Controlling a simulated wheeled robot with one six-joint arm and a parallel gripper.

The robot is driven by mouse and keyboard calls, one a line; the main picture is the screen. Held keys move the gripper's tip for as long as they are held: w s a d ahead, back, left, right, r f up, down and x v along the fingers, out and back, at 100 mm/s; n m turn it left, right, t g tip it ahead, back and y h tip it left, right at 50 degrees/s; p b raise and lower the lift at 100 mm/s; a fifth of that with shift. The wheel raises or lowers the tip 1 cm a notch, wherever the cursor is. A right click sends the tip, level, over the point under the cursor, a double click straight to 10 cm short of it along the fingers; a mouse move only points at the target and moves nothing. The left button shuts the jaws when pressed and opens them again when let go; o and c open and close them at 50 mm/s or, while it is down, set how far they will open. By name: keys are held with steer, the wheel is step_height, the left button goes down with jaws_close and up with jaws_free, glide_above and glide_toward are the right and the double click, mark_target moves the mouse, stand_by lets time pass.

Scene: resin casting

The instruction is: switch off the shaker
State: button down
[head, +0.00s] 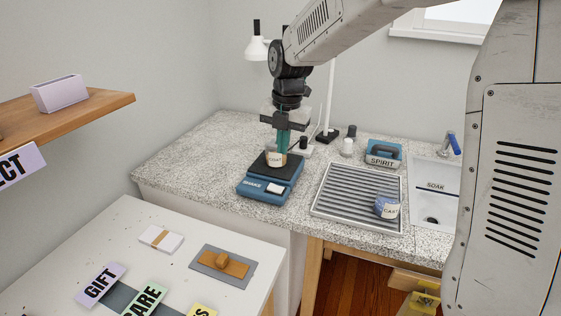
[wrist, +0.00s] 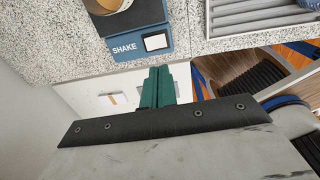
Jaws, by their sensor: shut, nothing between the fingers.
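The shaker (head: 254,193) is a blue box with a black top plate, marked SHAKE, on the speckled counter. A white switch (head: 275,188) is on its front right; in the wrist view the switch (wrist: 156,42) shows at the top, right of the label. A labelled cup (head: 275,158) with tan contents stands on the plate. My gripper (head: 282,151) has green fingers, closed together and empty, and overlaps the cup in the head view. In the wrist view the fingertips (wrist: 159,69) lie just below the switch in the picture, apart from it. I cannot tell their height.
A ribbed drying rack (head: 335,193) with a blue labelled cup (head: 387,207) is right of the shaker. Behind it are a SPIRIT container (head: 383,154) and a lamp (head: 257,47). A sink marked SOAK (head: 436,186) is further right. The counter left of the shaker is clear.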

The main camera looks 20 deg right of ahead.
mark_target(272, 186)
step_height(272, 186, up, 2)
steer(key=shift+d+r, duration=0.1)
steer(key=shift+w+a, duration=0.3)
steer(key=shift+a, duration=0.3)
steer(key=f, duration=0.4)
steer(key=a+f, duration=0.1)
steer(key=f, duration=0.4)
steer(key=w+f, duration=0.1)
steer(key=f, duration=0.4)
steer(key=shift+a, duration=0.2)
